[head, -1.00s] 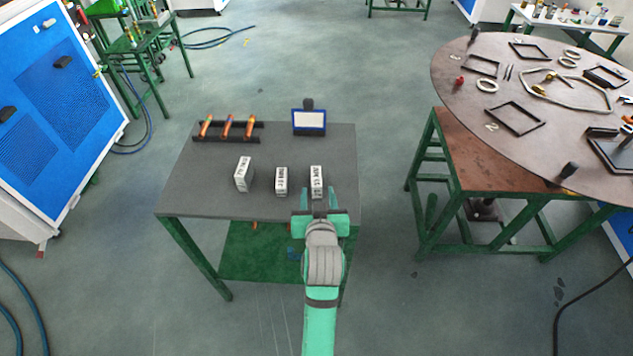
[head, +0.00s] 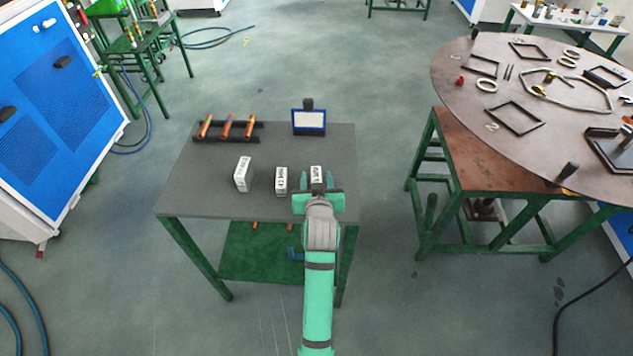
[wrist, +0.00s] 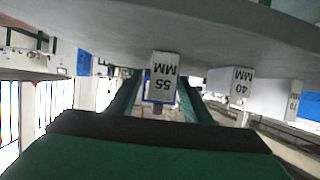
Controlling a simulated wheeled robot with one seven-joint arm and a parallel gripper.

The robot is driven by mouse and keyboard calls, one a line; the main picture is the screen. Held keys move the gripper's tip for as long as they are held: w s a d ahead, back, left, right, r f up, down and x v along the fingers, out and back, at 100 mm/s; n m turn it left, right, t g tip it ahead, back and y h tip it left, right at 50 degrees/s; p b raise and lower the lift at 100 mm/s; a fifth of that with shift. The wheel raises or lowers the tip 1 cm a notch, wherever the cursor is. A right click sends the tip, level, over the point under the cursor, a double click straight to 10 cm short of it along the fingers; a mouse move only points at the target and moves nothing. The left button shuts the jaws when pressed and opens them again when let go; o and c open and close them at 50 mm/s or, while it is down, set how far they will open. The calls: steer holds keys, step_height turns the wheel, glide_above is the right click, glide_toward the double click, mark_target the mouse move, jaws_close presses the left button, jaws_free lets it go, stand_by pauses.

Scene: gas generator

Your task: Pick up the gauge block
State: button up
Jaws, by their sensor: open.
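Three white gauge blocks stand on a grey-topped table. The right one, marked 55 MM (head: 316,173), is directly in front of my gripper (head: 318,190), which partly covers it in the head view. In the wrist view the 55 MM block (wrist: 161,78) is centred, with an open green finger on each side of my gripper (wrist: 162,100); I cannot tell whether either touches it. The middle block, marked 40 MM (head: 281,181), stands just left of my gripper and also shows in the wrist view (wrist: 238,85). The left block (head: 243,174) is larger and reads 70 in the wrist view (wrist: 285,98).
The grey table (head: 205,193) also carries a black rack with orange-brown rods (head: 228,128) and a blue-framed display (head: 309,121) at the back. A large round table (head: 470,110) with metal frames stands to the right. Floor is clear between the tables.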

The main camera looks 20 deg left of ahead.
jaws_close()
steer(key=shift+r, duration=0.15)
